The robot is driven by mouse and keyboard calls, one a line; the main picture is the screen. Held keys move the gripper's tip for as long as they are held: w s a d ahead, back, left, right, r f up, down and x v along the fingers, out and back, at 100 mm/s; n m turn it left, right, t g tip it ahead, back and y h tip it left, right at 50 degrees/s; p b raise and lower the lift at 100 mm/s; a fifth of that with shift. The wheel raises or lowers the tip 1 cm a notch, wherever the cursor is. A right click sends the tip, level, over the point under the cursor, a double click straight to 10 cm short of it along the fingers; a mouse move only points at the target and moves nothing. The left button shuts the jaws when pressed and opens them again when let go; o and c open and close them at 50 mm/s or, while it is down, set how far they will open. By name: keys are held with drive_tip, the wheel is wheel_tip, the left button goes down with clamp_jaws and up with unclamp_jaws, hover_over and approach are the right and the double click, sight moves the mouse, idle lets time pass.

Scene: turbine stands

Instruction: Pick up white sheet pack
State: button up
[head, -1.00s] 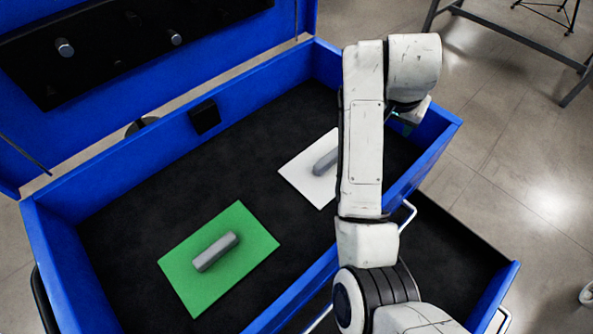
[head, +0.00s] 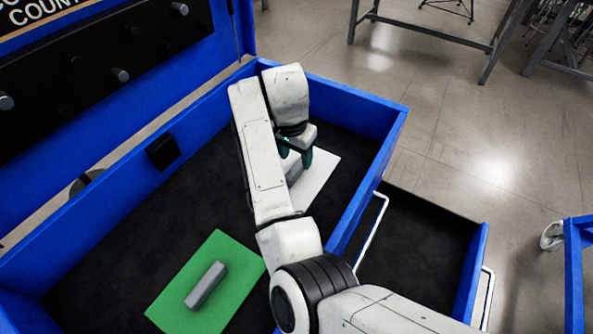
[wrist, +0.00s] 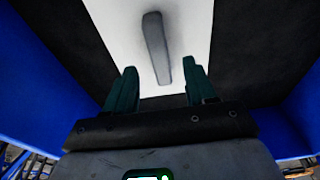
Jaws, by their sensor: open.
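The white sheet pack (head: 319,177) lies flat on the dark floor of the blue box, partly hidden behind my arm in the head view. A grey bar-shaped handle (wrist: 156,47) sits on the middle of the white sheet (wrist: 194,30) in the wrist view. My gripper (wrist: 155,80) is open, with its two dark green fingers apart. The near end of the grey handle shows between the fingertips. The fingers (head: 296,152) also show in the head view, over the white pack. I cannot tell whether they touch it.
A green sheet pack (head: 222,262) with a grey handle lies nearer in the same box. The blue box walls (head: 372,150) stand close around. An open lower drawer (head: 420,250) is at right. A raised lid with pegs (head: 110,60) is at back left.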

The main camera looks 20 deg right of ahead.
sight(297, 165)
drive_tip(key=shift+w+d+f, duration=0.1)
drive_tip(key=shift+f, duration=0.75)
drive_tip(key=shift+w+d+f, duration=0.1)
drive_tip(key=shift+f, duration=0.75)
clamp_jaws()
